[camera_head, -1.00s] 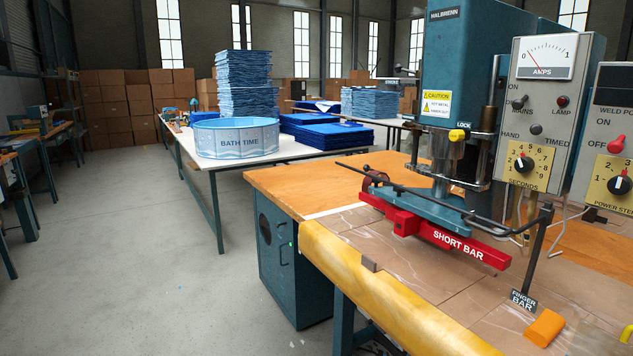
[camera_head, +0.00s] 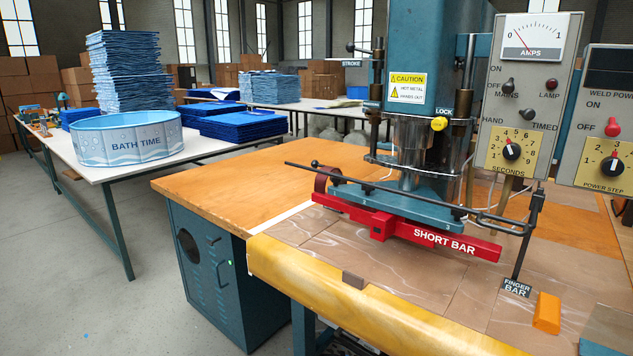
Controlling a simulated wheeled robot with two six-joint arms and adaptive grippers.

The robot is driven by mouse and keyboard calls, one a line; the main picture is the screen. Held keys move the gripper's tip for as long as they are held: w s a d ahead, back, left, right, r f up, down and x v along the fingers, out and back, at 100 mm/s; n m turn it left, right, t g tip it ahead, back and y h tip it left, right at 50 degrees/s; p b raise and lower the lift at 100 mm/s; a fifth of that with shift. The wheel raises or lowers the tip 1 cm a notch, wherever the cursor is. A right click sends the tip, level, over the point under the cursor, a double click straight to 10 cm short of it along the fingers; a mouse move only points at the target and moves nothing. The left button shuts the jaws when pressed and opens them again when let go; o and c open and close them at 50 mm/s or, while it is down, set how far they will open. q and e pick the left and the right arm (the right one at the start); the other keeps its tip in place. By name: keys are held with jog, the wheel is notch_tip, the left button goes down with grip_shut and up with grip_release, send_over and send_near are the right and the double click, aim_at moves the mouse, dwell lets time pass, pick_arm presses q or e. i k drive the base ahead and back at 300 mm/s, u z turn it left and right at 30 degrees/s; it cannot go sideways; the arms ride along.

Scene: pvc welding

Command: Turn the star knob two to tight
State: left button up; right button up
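A blue welding machine (camera_head: 428,60) stands on the bench at right of centre. A small yellow knob (camera_head: 439,124) sits on its front below the LOCK label. A dark red round part (camera_head: 322,180) shows at the bar's left end, partly behind a rod. I cannot make out a clear star shape or a knob numbered two. Neither of my grippers is in view.
A thin finger bar (camera_head: 400,190) crosses in front of the head. Dial panels (camera_head: 520,95) stand at right. An orange block (camera_head: 547,312) lies near the front. Open floor (camera_head: 75,270) is at left.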

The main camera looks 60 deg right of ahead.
aim_at(367, 190)
jog(key=z, duration=0.2)
jog(key=i, duration=1)
jog(key=z, duration=1.3)
jog(key=i, duration=0.65)
jog(key=z, duration=0.7)
